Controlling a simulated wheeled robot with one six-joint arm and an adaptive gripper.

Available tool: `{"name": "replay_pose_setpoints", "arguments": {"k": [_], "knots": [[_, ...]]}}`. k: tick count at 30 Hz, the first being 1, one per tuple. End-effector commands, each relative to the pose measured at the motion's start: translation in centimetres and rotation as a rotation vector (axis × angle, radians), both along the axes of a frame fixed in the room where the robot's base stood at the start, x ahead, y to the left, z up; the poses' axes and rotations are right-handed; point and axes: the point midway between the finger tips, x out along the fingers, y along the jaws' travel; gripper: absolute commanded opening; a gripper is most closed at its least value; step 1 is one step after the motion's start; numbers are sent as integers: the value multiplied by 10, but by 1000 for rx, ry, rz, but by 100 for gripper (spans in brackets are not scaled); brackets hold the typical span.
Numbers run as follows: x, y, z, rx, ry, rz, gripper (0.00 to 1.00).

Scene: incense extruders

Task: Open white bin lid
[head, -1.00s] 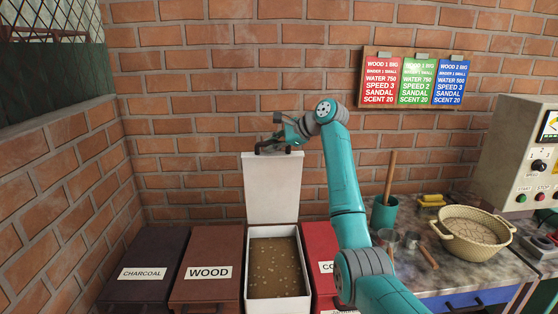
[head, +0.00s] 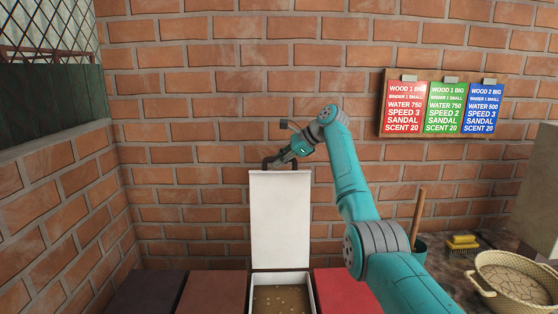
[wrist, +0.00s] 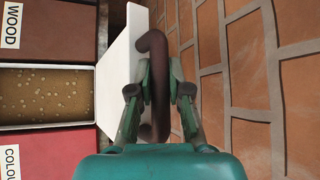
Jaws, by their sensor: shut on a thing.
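The white bin lid (head: 280,222) stands upright in the head view, raised from the bin's back edge, with the brick wall behind it. Its dark handle (wrist: 153,78) runs between the fingers in the wrist view. My gripper (head: 276,163) is at the top edge of the lid, shut on the handle; it also fills the lower middle of the wrist view (wrist: 158,92). The white bin (head: 282,296) is open below, with brown, speckled material inside. The lid shows edge-on as a white panel in the wrist view (wrist: 122,75).
A dark bin (head: 145,292) and a brown bin (head: 213,293) stand left of the white bin, a red bin (head: 345,290) right. A brick wall (head: 200,120) is close behind. A basket (head: 515,283), yellow brush (head: 463,243) and teal cup (head: 419,250) are at right.

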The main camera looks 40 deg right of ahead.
Motion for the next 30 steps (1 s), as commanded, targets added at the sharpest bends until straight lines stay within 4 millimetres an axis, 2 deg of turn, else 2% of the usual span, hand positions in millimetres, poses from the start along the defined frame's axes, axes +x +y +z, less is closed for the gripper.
{"name": "replay_pose_setpoints", "arguments": {"k": [10, 11, 13, 14, 24, 30], "knots": [[0, 1, 0, 2, 1, 0, 0], [0, 1, 0, 2, 1, 0, 22], [0, 0, 0, 2, 1, 0, 40], [0, 0, 0, 2, 1, 0, 43], [-1, -1, 0, 2, 2, 0, 43], [-14, -10, 14, 0, 0, -1, 43]]}}
